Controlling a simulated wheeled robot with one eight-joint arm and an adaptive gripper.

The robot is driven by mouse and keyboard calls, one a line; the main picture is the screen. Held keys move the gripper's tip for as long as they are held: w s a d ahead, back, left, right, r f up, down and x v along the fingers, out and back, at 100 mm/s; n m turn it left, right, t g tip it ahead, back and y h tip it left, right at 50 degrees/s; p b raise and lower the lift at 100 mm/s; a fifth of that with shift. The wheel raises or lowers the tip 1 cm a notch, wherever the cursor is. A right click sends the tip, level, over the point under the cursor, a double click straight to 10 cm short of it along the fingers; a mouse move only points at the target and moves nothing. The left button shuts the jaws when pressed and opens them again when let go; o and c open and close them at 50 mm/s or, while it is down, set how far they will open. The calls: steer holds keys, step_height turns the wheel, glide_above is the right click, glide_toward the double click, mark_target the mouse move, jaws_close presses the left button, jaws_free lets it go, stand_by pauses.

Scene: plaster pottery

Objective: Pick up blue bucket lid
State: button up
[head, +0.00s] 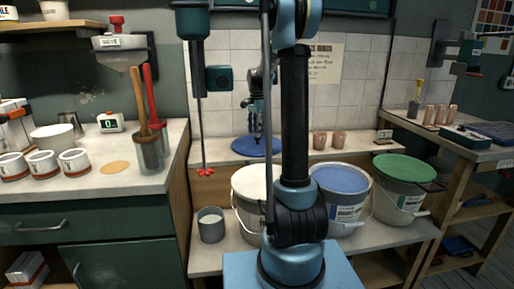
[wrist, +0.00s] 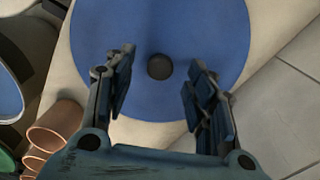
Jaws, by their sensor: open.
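The blue bucket lid (head: 250,149) is a flat blue disc lying on the raised back shelf against the tiled wall. In the wrist view the lid (wrist: 205,30) fills the upper middle, with a small dark round knob (wrist: 159,67) at its centre. My gripper (head: 259,124) is over the lid, pointing down. In the wrist view its open fingers (wrist: 160,70) stand on either side of the knob, with nothing held between them. The height left between fingertips and lid is hard to judge. A bucket with a blue top surface (head: 340,180) stands on the lower bench, right of my arm.
A white-topped bucket (head: 250,181) is partly behind my arm. A green-lidded bucket (head: 404,168) stands at right. Terracotta cups (head: 319,140) sit on the back shelf, close to my gripper in the wrist view (wrist: 58,124). A red-tipped rod (head: 204,171) hangs left of the lid.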

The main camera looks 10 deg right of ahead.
mark_target(257, 141)
steer(key=f, duration=0.3)
steer(key=shift+w+d+f, duration=0.2)
steer(key=shift+w+f, duration=0.05)
steer(key=shift+f, duration=0.7)
steer(key=shift+s, duration=0.1)
jaws_close()
